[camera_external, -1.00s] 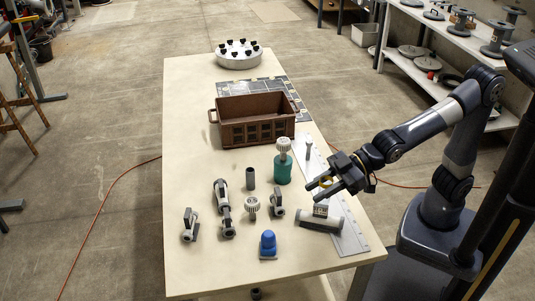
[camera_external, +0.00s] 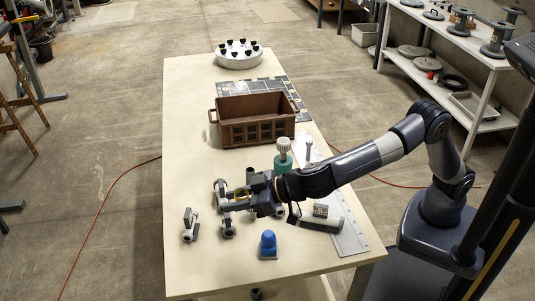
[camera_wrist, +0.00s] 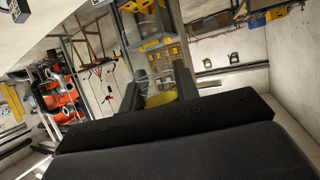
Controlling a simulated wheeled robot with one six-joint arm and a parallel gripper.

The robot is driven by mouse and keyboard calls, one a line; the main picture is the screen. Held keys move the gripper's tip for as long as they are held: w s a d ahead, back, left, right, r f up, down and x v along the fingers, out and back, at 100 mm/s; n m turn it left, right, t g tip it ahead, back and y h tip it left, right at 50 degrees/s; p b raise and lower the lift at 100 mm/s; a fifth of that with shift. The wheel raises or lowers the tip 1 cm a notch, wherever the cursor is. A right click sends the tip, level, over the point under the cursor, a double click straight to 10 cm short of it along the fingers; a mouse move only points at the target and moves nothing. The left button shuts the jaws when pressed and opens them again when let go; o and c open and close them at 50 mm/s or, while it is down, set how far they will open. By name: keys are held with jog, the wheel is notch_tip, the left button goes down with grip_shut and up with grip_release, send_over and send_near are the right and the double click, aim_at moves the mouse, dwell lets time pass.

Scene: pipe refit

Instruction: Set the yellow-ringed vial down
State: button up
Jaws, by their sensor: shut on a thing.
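My gripper (camera_external: 236,199) reaches in from the right, over the group of pipe fittings on the table. It is shut on the yellow-ringed vial, whose yellow part (camera_external: 240,197) shows between the fingers. In the wrist view the vial (camera_wrist: 161,98) is seen between the two dark fingers, with a yellow band low down and a clear body above it. The vial's far end is hard to make out against the background. I cannot tell how high it is above the table.
Pipe fittings (camera_external: 228,231) stand under and beside my gripper, partly hidden by it. A small valve (camera_external: 189,225) is at the left, a blue-topped piece (camera_external: 268,242) in front. A green holder (camera_external: 283,164) and a brown crate (camera_external: 258,132) stand behind. The table's (camera_external: 205,270) front left is clear.

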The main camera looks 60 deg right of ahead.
jog(key=shift+w+m+t+h, duration=0.7)
jog(key=shift+w+m+h, duration=2.1)
jog(key=shift+h, duration=0.3)
jog(key=f+p, duration=0.1)
jog(key=f, duration=0.9)
jog(key=f+p, duration=0.1)
jog(key=f, duration=0.9)
jog(key=shift+a+f, duration=0.2)
jog(key=shift+f, duration=0.2)
jog(key=shift+f+b, duration=0.25)
jog(key=shift+b, duration=0.1)
jog(key=o, duration=1)
jog(key=shift+c, duration=0.2)
jog(key=shift+r, duration=0.2)
jog(key=b+v, duration=0.1)
jog(key=v, duration=1.1)
jog(key=shift+b, duration=0.3)
